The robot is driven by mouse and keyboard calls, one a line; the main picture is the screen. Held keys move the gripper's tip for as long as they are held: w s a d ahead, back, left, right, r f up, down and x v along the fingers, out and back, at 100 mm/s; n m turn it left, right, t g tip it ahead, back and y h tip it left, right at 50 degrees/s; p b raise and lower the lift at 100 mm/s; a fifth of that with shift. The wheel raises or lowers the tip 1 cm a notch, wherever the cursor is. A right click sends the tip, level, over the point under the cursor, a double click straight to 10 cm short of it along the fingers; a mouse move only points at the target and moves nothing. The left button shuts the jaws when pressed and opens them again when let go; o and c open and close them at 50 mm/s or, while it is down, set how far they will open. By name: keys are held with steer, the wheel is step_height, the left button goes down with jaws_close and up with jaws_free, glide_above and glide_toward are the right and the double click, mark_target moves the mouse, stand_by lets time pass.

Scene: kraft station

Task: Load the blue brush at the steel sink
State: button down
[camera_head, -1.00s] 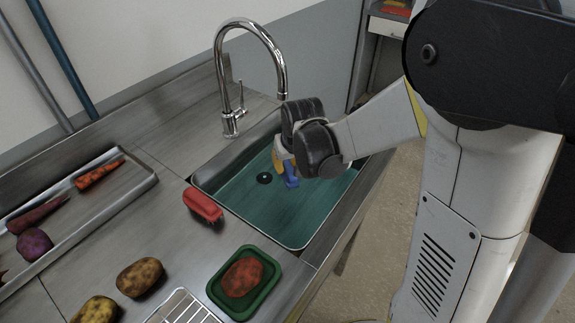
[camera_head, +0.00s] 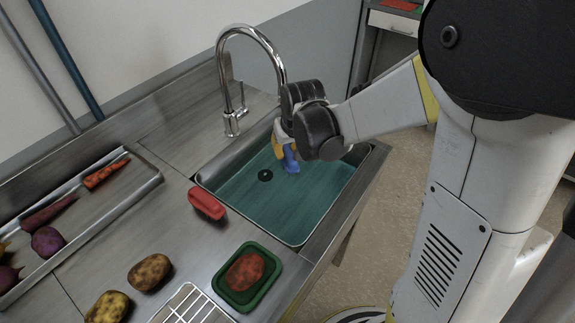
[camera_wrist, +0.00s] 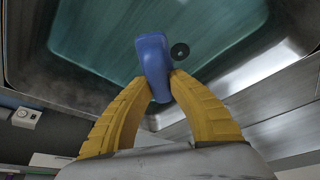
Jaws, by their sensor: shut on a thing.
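The blue brush (camera_head: 290,160) is held in my gripper (camera_head: 283,147) over the steel sink (camera_head: 318,238). In the wrist view the blue brush (camera_wrist: 154,66) stands between the two yellow fingers of my gripper (camera_wrist: 160,84), which touch it from both sides. Its bristles cannot be made out. The sink basin holds teal-coloured water, with a round black drain (camera_wrist: 179,51) showing. I cannot tell whether the brush's lower end touches the water.
A chrome tap (camera_head: 232,122) arches behind the sink, close to my gripper. A red brush (camera_head: 207,203) lies at the sink's left edge. A green tray (camera_head: 272,283) holds a reddish potato (camera_head: 245,271). Potatoes, a wire rack (camera_head: 190,305) and a vegetable tray (camera_head: 148,185) are at left.

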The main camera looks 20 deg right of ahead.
mark_target(287, 150)
steer(key=shift+r+p, duration=1.95)
steer(key=shift+r, duration=0.85)
steer(key=shift+r, duration=0.1)
step_height(287, 150, up, 4)
steer(key=p, duration=0.3)
